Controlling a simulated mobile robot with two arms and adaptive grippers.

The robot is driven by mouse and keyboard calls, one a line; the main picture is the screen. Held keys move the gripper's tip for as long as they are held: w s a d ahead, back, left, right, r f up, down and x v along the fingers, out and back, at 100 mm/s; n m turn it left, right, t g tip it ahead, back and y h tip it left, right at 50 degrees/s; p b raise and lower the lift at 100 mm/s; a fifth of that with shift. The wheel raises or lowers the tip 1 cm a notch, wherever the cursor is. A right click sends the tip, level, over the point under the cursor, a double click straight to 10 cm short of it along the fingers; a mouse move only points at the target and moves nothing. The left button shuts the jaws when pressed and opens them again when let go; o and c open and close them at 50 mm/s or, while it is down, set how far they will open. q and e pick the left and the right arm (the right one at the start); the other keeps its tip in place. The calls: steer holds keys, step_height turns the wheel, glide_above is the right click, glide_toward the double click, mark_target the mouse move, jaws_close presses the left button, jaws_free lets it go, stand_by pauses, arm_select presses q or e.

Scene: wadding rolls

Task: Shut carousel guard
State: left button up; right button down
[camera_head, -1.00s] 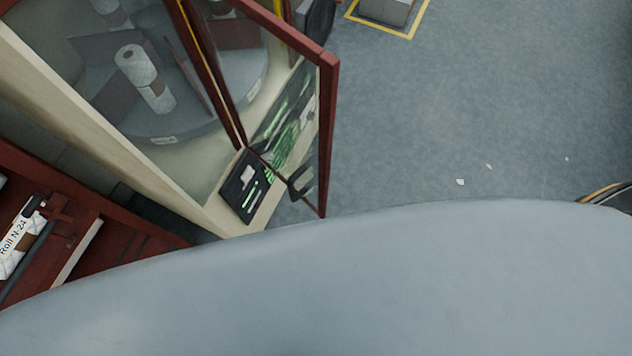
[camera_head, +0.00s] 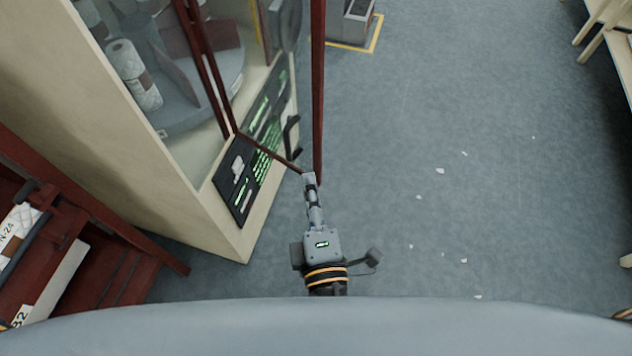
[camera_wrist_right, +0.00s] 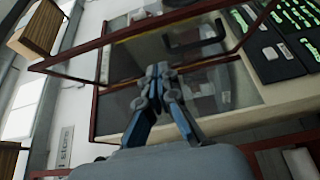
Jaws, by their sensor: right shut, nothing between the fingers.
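The carousel guard (camera_head: 318,95) is a red-framed clear door standing open, swung out from the cream cabinet (camera_head: 190,190). Its black handle (camera_head: 291,137) shows near the lower outer corner. My right gripper (camera_head: 310,180) is shut and empty, at the guard's lower outer corner; I cannot tell whether it touches the frame. In the right wrist view the shut fingers (camera_wrist_right: 158,75) point at the guard's pane, with its red frame (camera_wrist_right: 130,36) and handle (camera_wrist_right: 196,38) beyond. The carousel (camera_head: 185,110) with white rolls (camera_head: 135,75) is inside the cabinet. My left gripper is not in view.
A dark control panel (camera_head: 238,180) with green displays is on the cabinet front. A red rack (camera_head: 110,265) holding a labelled roll stands at lower left. Open grey floor (camera_head: 450,150) with small white scraps lies to the right. Pale furniture (camera_head: 607,40) stands at upper right.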

steer(key=p, duration=0.3)
glide_toward(313, 122)
steer(key=w+a, duration=0.2)
steer(key=a, duration=0.1)
steer(key=w, duration=0.1)
steer(key=w+d+p, duration=0.1)
steer(key=w, duration=0.1)
steer(key=shift+w+d+r, duration=0.15)
steer(key=shift+d, duration=0.05)
steer(key=shift+w+d, duration=0.25)
steer(key=shift+w, duration=0.1)
